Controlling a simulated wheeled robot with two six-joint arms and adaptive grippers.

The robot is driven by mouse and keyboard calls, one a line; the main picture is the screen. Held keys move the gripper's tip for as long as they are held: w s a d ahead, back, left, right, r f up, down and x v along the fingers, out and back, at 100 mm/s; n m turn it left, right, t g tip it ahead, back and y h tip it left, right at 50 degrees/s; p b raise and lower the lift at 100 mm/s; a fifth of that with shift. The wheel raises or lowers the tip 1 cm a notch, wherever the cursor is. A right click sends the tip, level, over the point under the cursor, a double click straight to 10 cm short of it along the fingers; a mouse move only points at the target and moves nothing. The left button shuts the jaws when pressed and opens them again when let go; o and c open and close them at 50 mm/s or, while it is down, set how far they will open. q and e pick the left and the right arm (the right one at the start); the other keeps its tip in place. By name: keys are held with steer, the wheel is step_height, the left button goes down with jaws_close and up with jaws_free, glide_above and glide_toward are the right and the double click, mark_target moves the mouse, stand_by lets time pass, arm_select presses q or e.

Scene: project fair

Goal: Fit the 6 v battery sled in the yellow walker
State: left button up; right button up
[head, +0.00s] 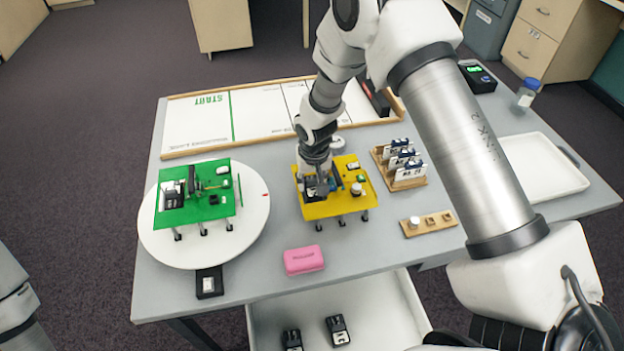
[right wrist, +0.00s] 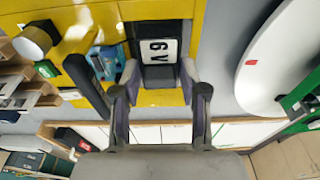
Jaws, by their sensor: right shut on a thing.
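The yellow walker (head: 322,210) stands on short legs on the grey table, right of the turntable. My right gripper (head: 318,186) reaches down over the left part of its deck. In the right wrist view, the 6 V sled (right wrist: 158,52), black with a white label, is at a dark bay in the yellow deck (right wrist: 155,10). The fingers of my right gripper (right wrist: 160,82) are shut on its near end. How deep the sled sits is hard to tell. In the head view, the gripper mostly hides the sled. My left gripper is out of view.
A green walker (head: 224,210) stands on the white turntable (head: 252,230). A black sled (head: 209,284) lies in front of it; two more (head: 337,329) lie in the white bin below. A pink box (head: 304,260), card rack (head: 412,184) and wooden block (head: 447,218) stand near the yellow walker.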

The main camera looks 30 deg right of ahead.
steer(key=shift+f, duration=0.3)
stand_by(0.5)
steer(key=o, duration=1.1)
steer(key=shift+o, duration=0.2)
steer(key=shift+r+p, duration=2.75)
steer(key=shift+r, duration=1.05)
steer(key=shift+f, duration=0.1)
